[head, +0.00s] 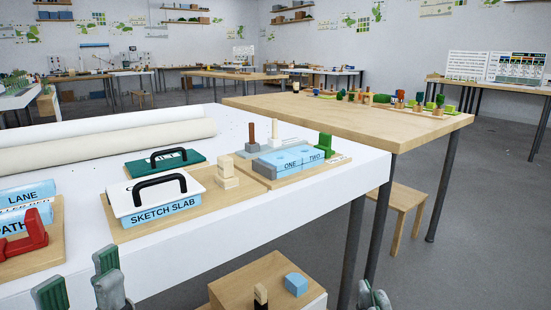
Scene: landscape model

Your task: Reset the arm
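My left gripper (80,283) shows at the bottom left of the head view, in front of the white table's near edge. Its grey-green fingers stand apart with nothing between them. My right gripper (372,297) shows only as a small grey part at the bottom edge, right of the wooden box. Most of it is cut off by the frame, so I cannot tell whether it is open or shut.
The white table (300,207) holds a sketch slab (165,208), a green handled block (166,163), a red bracket (25,238) and paper rolls (110,140). A wooden box (255,280) bears a blue block (295,284). Floor at right is clear.

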